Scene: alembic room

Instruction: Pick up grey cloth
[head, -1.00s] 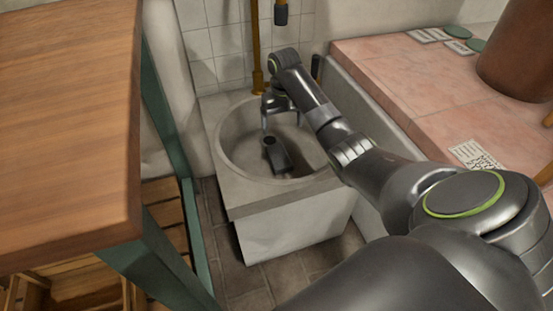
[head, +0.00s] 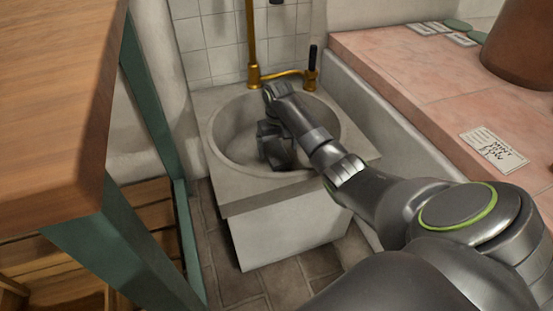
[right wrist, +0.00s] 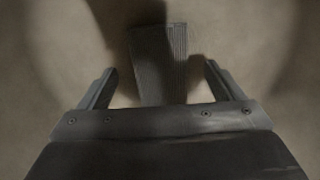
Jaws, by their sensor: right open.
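The grey cloth (right wrist: 160,62) lies in the sink basin. In the right wrist view it is a dark grey ribbed strip, with its upper part in shadow. My right gripper (right wrist: 157,85) is open above the basin floor, with one finger on each side of the cloth and a gap on both sides. I cannot tell how far above it the fingertips are. In the head view my right gripper (head: 277,155) is down inside the basin and hides the cloth. My left gripper is not in view.
The round stone sink (head: 225,145) stands low against the tiled wall. A brass tap (head: 254,60) rises behind it. A wooden table (head: 55,100) with green legs is at left. A pink tiled counter (head: 420,85) with paper cards and a brown vessel (head: 518,45) is at right.

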